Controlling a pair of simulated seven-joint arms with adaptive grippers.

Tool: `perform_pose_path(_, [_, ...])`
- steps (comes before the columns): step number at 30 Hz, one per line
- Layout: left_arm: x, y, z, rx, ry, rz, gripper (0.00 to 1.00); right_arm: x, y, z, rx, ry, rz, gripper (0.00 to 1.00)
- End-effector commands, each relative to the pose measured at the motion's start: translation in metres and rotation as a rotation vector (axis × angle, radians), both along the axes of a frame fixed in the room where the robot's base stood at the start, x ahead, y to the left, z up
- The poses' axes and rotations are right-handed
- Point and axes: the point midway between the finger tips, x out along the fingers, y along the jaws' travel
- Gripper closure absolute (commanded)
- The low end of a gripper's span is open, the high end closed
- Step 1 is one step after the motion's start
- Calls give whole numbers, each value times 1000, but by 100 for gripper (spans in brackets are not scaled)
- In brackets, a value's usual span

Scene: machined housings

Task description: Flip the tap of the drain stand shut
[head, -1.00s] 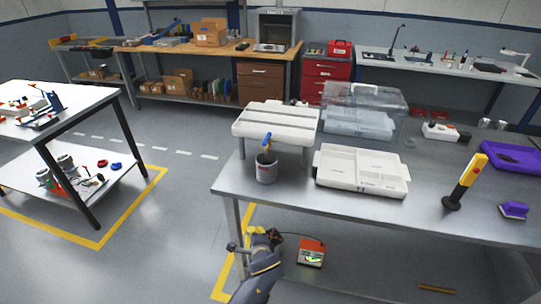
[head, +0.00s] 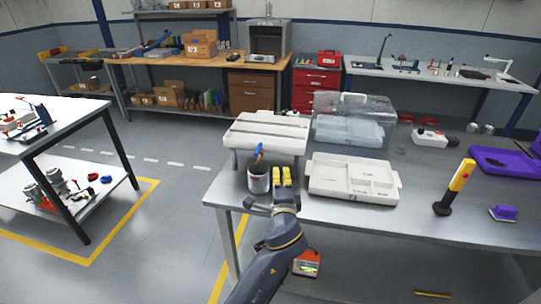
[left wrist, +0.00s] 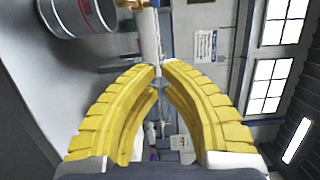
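The drain stand (head: 266,136) is a white ribbed raised tray on legs at the table's left end. Its tap shows a blue lever (head: 259,153) pointing up above a grey can (head: 258,181). My left gripper (head: 282,172) has yellow fingers and is just right of the can, apart from it and from the tap. In the left wrist view its fingertips (left wrist: 160,72) nearly meet with nothing held between them. The can (left wrist: 78,14) shows at the top left there, and the tap is mostly cut off. My right gripper is out of view.
A white compartment tray (head: 350,190) lies right of my left gripper. A clear lidded box (head: 352,125) stands behind it. A yellow-and-black tool (head: 455,187) stands upright farther right. The grey table (head: 400,222) is bare along its front.

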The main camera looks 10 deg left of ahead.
Motion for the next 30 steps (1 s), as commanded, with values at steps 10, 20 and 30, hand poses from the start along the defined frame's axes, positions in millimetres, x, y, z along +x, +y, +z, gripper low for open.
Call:
perform_pose_path(10, [9,3,-1,3,2,1,100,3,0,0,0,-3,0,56])
perform_pose_path(20, [60,17,0,5,1,2,100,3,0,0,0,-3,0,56])
perform_pose_path(30, [97,42,-1,3,2,3,100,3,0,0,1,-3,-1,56])
